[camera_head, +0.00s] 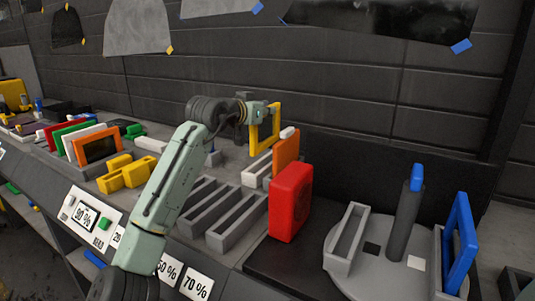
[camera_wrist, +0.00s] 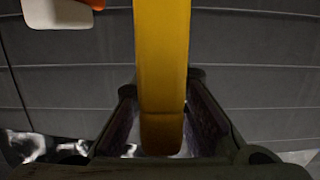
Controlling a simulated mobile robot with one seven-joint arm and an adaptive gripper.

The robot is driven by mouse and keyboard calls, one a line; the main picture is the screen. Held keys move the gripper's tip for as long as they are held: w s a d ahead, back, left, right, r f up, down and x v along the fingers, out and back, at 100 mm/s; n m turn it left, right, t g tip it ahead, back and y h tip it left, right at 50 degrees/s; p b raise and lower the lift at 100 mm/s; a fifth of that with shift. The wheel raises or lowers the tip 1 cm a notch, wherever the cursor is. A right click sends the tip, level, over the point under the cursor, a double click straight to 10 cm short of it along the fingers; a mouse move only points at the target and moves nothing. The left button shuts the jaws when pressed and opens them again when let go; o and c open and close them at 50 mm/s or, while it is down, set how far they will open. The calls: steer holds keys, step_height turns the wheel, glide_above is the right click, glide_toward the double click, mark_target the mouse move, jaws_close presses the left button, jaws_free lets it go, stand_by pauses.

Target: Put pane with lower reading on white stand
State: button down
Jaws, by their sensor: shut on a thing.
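My gripper (camera_head: 266,112) is shut on a yellow-framed pane (camera_head: 254,140), which hangs upright above the bench. In the wrist view the yellow frame (camera_wrist: 162,70) stands between the two fingers. A low white block (camera_head: 150,144), possibly the white stand, lies on the bench left of my arm. A display (camera_head: 84,217) at the bench front reads 90% above the word READ. An orange pane (camera_head: 286,152) and a red block-like piece (camera_head: 290,202) stand right of the held pane. My arm hides part of the bench.
Grey slotted racks (camera_head: 235,218) lie below the held pane. Cards marked 50% (camera_head: 168,269) and 70% (camera_head: 195,286) are on the front. A round grey platform (camera_head: 385,275) carries a post (camera_head: 405,220) and a blue frame (camera_head: 460,245). More coloured panes (camera_head: 70,138) stand at left.

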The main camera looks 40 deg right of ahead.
mark_target(265, 137)
step_height(265, 137, down, 8)
steer(key=shift+r+p, duration=0.2)
steer(key=shift+p, duration=0.35)
steer(key=shift+f, duration=0.1)
steer(key=c, duration=1.6)
jaws_free()
